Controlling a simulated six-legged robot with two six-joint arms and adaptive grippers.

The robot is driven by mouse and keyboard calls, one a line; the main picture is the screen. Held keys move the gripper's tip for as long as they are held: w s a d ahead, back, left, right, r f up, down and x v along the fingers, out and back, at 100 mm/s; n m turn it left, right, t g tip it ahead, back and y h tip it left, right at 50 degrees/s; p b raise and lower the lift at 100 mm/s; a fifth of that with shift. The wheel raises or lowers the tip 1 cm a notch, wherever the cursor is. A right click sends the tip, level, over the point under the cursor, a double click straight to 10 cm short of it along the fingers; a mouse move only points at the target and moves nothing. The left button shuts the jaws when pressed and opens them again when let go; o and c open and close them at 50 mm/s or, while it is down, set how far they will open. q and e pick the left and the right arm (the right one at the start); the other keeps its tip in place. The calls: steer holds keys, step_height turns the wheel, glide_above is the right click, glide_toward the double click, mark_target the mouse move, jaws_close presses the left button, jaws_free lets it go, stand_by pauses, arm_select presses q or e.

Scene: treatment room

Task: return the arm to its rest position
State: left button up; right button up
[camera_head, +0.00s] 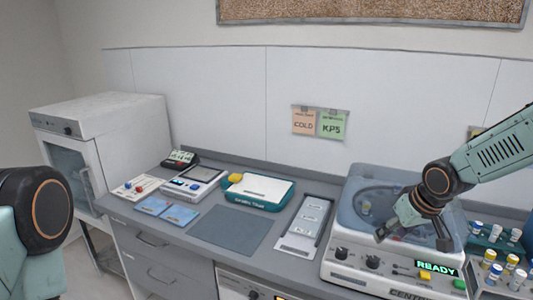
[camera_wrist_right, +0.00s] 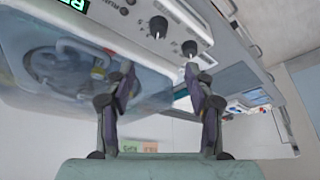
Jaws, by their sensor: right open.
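My right arm (camera_head: 492,146) comes in from the right side of the head view, with its forearm slanting down to the left. My right gripper (camera_head: 412,240) is open in front of the centrifuge (camera_head: 340,243), over its front part as seen there. The right wrist view shows the two fingers (camera_wrist_right: 160,72) apart with nothing between them, and the centrifuge (camera_wrist_right: 150,100) beyond them, appearing upside down. Whether a finger touches the centrifuge cannot be told. Part of my left arm (camera_head: 40,215) shows at the left edge; its gripper is out of view.
Tube racks with several capped vials (camera_head: 490,258) stand right of the centrifuge. A grey mat (camera_head: 230,228), a teal-and-white device (camera_head: 262,188), a white tray (camera_head: 303,228) and blue packets (camera_head: 180,214) lie on the counter. A white cabinet (camera_head: 105,120) stands at left.

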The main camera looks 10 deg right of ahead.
steer(key=s+a+f+m+t+y+b, duration=0.1)
steer(key=s+a+f+b, duration=0.25)
steer(key=a+f, duration=0.35)
steer(key=s+a+f+m+y+b, duration=0.1)
steer(key=s+a+f+b, duration=0.3)
steer(key=f, duration=0.5)
steer(key=s+a+f+g+h+b, duration=0.1)
steer(key=s+f+g+b, duration=0.2)
steer(key=s+f, duration=1)
steer(key=s+a+f+g+h+b, duration=0.1)
steer(key=s+f+g+b, duration=0.2)
steer(key=s+f+b, duration=0.6)
steer(key=s+f, duration=0.4)
steer(key=s, duration=0.3)
steer(key=shift+a+f+h, duration=0.3)
steer(key=shift+a, duration=0.1)
